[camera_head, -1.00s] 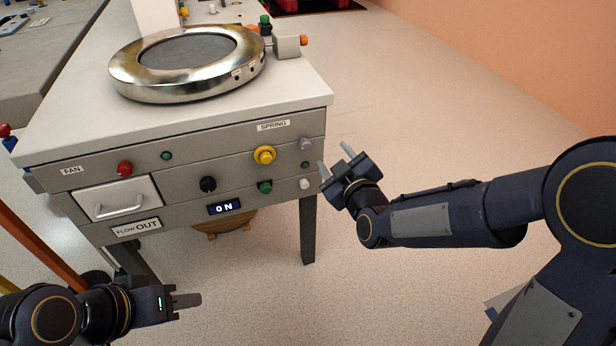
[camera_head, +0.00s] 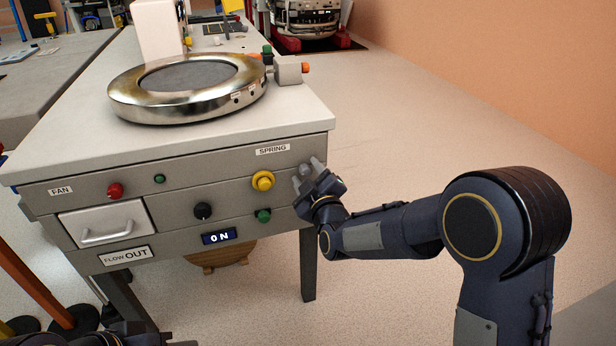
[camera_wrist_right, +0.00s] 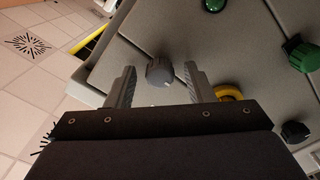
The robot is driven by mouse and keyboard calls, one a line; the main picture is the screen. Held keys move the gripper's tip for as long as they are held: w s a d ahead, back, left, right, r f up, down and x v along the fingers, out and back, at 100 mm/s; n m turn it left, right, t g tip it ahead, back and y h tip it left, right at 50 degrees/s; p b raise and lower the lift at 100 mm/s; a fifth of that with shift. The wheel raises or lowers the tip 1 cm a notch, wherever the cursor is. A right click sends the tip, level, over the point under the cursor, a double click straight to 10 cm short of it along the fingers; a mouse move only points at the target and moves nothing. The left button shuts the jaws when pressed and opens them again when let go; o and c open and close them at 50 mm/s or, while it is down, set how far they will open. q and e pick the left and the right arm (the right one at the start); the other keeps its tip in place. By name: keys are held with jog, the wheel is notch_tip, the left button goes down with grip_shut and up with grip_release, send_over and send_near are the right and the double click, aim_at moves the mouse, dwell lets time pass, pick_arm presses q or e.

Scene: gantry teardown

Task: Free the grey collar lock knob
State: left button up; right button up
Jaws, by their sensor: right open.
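The grey knob (camera_wrist_right: 160,70) is on the panel in the right wrist view, with a pale mark on its rim. In the head view the grey knob (camera_head: 305,170) shows at the right end of the panel, partly covered by my fingers. My right gripper (camera_wrist_right: 160,78) is open, one finger on each side of the knob with gaps visible; contact does not show. In the head view my right gripper (camera_head: 308,175) is at the panel's right edge. My left gripper is only a dark sliver at the bottom left edge; its fingers are not clear.
A yellow knob (camera_head: 263,181) sits close left of the grey knob, with a green knob (camera_head: 263,215) below it. A black knob (camera_head: 203,210), a red knob (camera_head: 115,190) and a drawer (camera_head: 106,223) are farther left. A steel ring (camera_head: 130,98) lies on the bench top. Floor is clear at right.

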jog(key=c, duration=1)
jog(key=shift+n, duration=0.3)
jog(key=n, duration=0.4)
jog(key=shift+n, duration=0.3)
jog(key=n, duration=0.4)
jog(key=shift+n, duration=0.3)
jog(key=n, duration=0.4)
jog(key=shift+a, duration=0.1)
jog(key=shift+f+n, duration=0.1)
jog(key=shift+n, duration=1.9)
